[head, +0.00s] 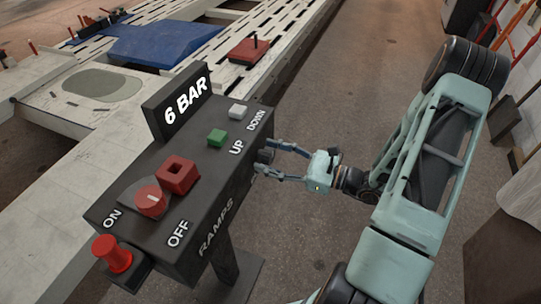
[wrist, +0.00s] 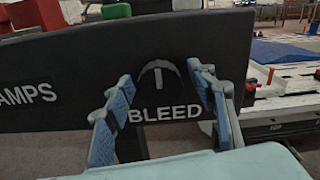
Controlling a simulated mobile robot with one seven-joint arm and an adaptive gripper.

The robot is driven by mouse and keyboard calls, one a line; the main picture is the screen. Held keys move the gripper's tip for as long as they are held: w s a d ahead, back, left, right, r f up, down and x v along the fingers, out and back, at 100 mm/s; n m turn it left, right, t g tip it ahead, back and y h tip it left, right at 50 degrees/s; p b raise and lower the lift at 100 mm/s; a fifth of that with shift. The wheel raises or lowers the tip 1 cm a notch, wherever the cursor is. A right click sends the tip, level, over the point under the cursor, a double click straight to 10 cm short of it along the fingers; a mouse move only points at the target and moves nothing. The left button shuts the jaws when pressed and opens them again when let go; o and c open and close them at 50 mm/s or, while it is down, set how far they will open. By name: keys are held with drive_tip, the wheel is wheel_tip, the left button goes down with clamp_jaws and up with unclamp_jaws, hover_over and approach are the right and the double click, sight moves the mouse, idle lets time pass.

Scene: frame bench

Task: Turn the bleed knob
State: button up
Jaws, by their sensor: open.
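The bleed knob (wrist: 158,80) is a dark round knob with a pale upright mark, on the side face of the black control box (head: 125,200). The white word BLEED is printed below it in the wrist view. My gripper (head: 264,157) is open at the box's right side in the head view. In the wrist view its two blue-padded fingers stand apart, one on each side of the knob. I cannot tell whether they touch it. The knob is not visible in the head view.
The box top carries a red rotary switch (head: 151,200), a red square block (head: 178,176), a green UP button (head: 217,137) and a white DOWN button (head: 238,111). A red mushroom button (head: 112,253) sits at the near end. A 6 BAR display (head: 184,99) stands up behind.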

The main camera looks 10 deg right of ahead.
drive_tip(key=c, duration=1.2)
